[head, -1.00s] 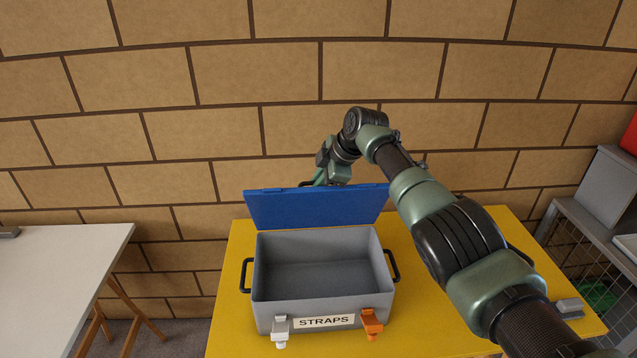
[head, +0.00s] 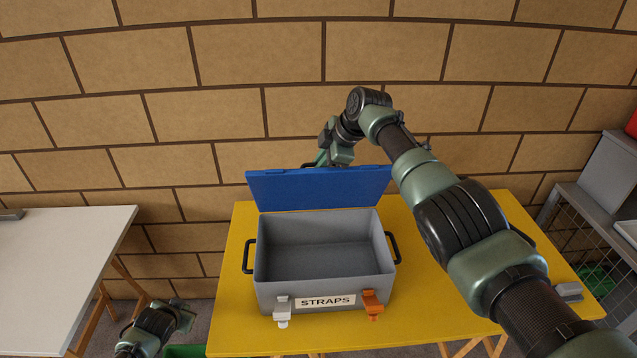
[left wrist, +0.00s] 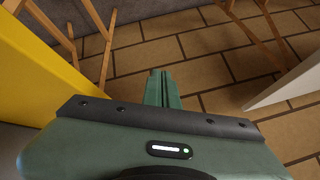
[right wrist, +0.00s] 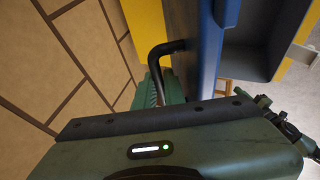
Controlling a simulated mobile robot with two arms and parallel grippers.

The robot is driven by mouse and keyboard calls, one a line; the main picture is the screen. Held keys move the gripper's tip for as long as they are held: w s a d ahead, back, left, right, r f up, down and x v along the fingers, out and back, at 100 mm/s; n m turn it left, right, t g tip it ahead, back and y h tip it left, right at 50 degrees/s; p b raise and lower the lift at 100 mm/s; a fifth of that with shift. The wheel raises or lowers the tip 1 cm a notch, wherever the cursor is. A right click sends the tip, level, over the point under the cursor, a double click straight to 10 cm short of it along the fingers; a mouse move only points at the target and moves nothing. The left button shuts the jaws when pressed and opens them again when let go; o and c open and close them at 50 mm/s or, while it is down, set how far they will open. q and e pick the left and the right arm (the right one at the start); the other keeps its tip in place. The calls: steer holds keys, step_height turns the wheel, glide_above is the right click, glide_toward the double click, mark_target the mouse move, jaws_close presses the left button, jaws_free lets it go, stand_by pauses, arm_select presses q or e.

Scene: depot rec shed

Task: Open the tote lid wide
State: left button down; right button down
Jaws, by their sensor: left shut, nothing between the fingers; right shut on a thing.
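The grey tote (head: 262,262) stands on the yellow table, labelled STRAPS and empty inside. Its blue lid (head: 320,188) stands raised at the back edge. A grey latch (head: 282,308) and an orange latch (head: 372,303) are on its front. My right arm reaches over the tote's right side; in the right wrist view my right gripper (right wrist: 157,88) is shut on the black lid handle (right wrist: 158,54). In the head view the lid partly hides that gripper. My left gripper (head: 183,312) is shut and empty, low left of the table; its fingers show in the left wrist view (left wrist: 162,88).
The yellow table (head: 225,325) has free room around the tote. A white table (head: 60,255) stands at left, with a floor gap between. A brick wall (head: 200,110) is close behind. A wire-sided grey unit (head: 575,225) stands at right.

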steer(key=shift+a, duration=0.15)
arm_select(q)
steer(key=w+d+r+m+h, duration=0.1)
steer(key=w+d+r+m, duration=0.3)
steer(key=d+r+m, duration=0.55)
steer(key=w+d+r+m+h, duration=0.1)
steer(key=w+d+r+m, duration=0.4)
steer(key=d+r, duration=0.85)
steer(key=s+d+r+m, duration=0.5)
steer(key=d+r+m, duration=0.3)
steer(key=r+m, duration=0.1)
steer(key=s+d+r+m, duration=0.5)
steer(key=d+r+m, duration=0.3)
steer(key=r, duration=0.1)
arm_select(e)
steer(key=shift+d, duration=0.2)
arm_select(q)
steer(key=w+f+y, duration=0.1)
steer(key=w+f, duration=0.4)
steer(key=w, duration=0.5)
steer(key=shift+w, duration=0.15)
